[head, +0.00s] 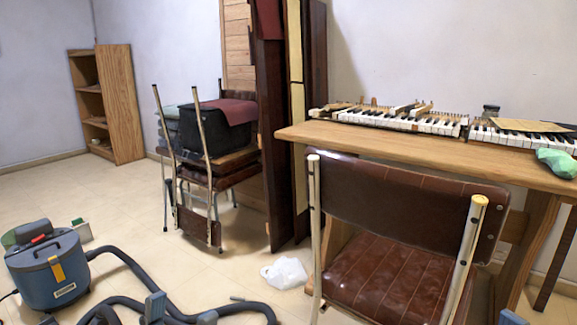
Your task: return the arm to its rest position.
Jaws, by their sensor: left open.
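My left gripper (181,312) shows only in part at the bottom edge of the head view, left of the middle. Its blue-grey fingertips stand apart, and I see nothing between them. It is low in the view, in front of the dark vacuum hose and well away from the table. A small blue tip at the bottom edge, right of the chair, seems to be part of my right gripper (510,317); most of it is out of view. Piano keyboards (400,119) with black and white keys lie on the wooden table (345,136) at the right.
A brown padded chair (405,205) stands before the table. A blue vacuum cleaner (48,268) and its hose (125,262) are on the floor at left. A white bag (285,273) lies beside the chair. Stacked chairs (215,165) stand behind. Floor at left is partly clear.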

